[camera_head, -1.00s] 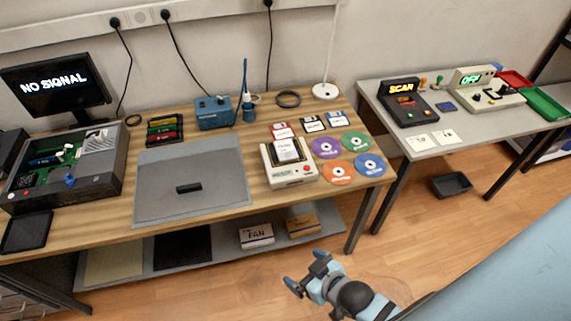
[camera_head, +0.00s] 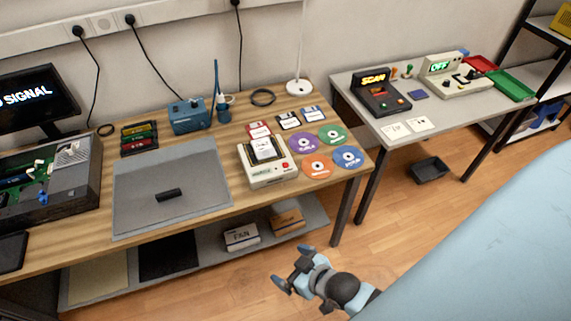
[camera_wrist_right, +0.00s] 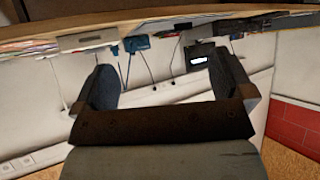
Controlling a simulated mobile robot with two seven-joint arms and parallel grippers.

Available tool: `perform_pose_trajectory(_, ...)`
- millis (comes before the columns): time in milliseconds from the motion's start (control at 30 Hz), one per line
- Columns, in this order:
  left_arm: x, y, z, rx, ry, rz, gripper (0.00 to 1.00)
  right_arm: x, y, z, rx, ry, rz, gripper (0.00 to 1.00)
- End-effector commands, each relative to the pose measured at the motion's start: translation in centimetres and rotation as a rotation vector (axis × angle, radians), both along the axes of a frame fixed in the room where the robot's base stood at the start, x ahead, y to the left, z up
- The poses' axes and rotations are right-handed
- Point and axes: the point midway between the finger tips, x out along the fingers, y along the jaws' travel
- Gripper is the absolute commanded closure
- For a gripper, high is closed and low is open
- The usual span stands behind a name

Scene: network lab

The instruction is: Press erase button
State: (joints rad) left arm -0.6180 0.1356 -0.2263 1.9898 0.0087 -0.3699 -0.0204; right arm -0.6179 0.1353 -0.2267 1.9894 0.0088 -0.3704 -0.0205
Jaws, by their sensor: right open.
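A beige box device (camera_head: 262,177) stands near the front edge of the wooden bench, with a white labelled piece on top and a red button (camera_head: 285,167) on its right side. The writing on it is too small to read, so I cannot tell if this is the erase button. My right gripper (camera_head: 291,267) is open and empty, over the floor in front of the bench and apart from the device. Its two fingers (camera_wrist_right: 165,82) also show in the right wrist view with nothing between them. My left gripper is out of view.
Several discs and floppy disks lie beside the device on the wooden bench (camera_head: 215,218). A grey mat (camera_head: 140,205) lies left of it. A second table to the right holds a SCAN device (camera_head: 380,97) and an OFF device (camera_head: 455,75). A black tray (camera_head: 428,170) lies on the floor.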

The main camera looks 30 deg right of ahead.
Motion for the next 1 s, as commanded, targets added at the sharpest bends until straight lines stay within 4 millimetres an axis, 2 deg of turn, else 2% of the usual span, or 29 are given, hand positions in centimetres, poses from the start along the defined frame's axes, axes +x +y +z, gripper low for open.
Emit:
perform_pose_trajectory(33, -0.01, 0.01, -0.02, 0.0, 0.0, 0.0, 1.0, 0.0, 0.01, 0.01, 0.0, 0.0, 0.0, 0.12)
perform_pose_trajectory(400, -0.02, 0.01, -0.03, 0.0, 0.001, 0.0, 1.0, 0.01, 0.02, 0.02, 0.0, 0.0, 0.0, 0.97)
perform_pose_trajectory(433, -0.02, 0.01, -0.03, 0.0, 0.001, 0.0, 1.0, 0.0, 0.03, 0.02, 0.0, -0.001, 0.0, 1.0)
perform_pose_trajectory(1000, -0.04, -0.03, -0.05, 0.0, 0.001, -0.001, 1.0, 0.0, 0.02, 0.03, 0.0, -0.001, 0.0, 1.0)
